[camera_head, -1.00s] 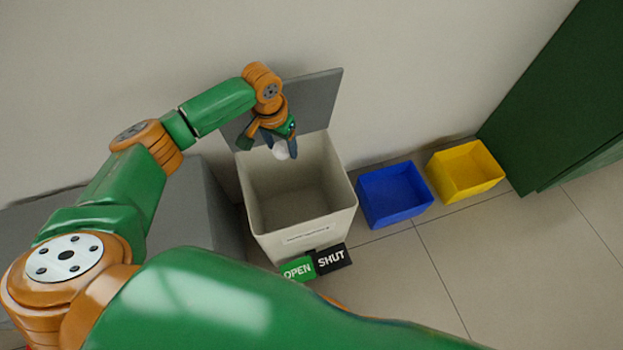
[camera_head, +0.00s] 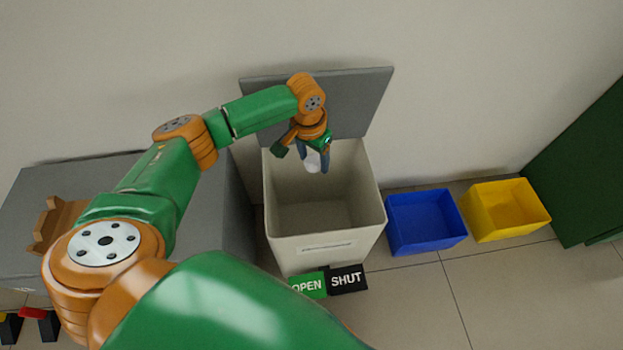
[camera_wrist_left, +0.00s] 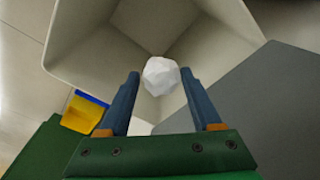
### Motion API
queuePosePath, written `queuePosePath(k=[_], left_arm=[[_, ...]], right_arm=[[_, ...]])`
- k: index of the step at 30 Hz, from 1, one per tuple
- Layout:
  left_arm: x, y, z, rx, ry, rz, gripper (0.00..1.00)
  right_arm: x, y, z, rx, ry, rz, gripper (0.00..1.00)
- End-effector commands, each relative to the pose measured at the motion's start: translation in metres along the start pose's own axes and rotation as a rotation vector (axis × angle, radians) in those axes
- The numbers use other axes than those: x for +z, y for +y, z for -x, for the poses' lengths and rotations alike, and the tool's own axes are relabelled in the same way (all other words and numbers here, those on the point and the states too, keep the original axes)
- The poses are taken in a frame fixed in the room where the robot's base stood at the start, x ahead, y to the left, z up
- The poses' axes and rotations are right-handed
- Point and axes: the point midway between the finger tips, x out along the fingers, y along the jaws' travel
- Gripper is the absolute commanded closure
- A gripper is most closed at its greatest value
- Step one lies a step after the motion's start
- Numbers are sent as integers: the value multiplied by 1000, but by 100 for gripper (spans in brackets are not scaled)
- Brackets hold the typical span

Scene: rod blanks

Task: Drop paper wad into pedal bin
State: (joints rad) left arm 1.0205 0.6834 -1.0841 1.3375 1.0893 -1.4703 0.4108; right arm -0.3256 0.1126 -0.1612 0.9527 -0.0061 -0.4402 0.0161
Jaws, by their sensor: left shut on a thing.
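The pedal bin (camera_head: 325,246) is a tall cream box with its grey lid (camera_head: 360,100) raised against the wall. The bin's open mouth and inside also show in the left wrist view (camera_wrist_left: 92,55). My left gripper (camera_head: 315,167) is shut on the white paper wad (camera_head: 312,160), near the back of the bin's mouth. In the left wrist view, the wad (camera_wrist_left: 160,75) sits between the two blue fingertips, with the bin's inside behind it. A green OPEN pedal (camera_head: 308,286) and a black SHUT pedal (camera_head: 347,279) are at the bin's front foot. My right gripper is not in view.
A blue box (camera_head: 427,222) and a yellow box (camera_head: 505,210) stand on the floor right of the bin. A dark green cabinet (camera_head: 585,180) is at far right. A grey block (camera_head: 40,200) bearing a brown wooden rack (camera_head: 55,222) is at left. Floor at front right is clear.

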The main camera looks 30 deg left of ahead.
Motion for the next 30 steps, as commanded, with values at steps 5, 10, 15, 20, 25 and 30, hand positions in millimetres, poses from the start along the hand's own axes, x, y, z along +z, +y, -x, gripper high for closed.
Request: queuePosePath(k=[5,10,15,20,25,30], left_arm=[[0,0,0,0,0,0,0],[0,0,0,0,0,0,0],[-1,0,29,0,2,0,0],[-1,0,61,0,3,0,0],[0,0,72,0,1,0,0],[0,0,71,0,0,0,0]], right_arm=[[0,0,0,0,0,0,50],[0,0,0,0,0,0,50],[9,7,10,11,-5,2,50],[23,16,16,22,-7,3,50],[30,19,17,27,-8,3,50],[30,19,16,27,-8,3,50]])
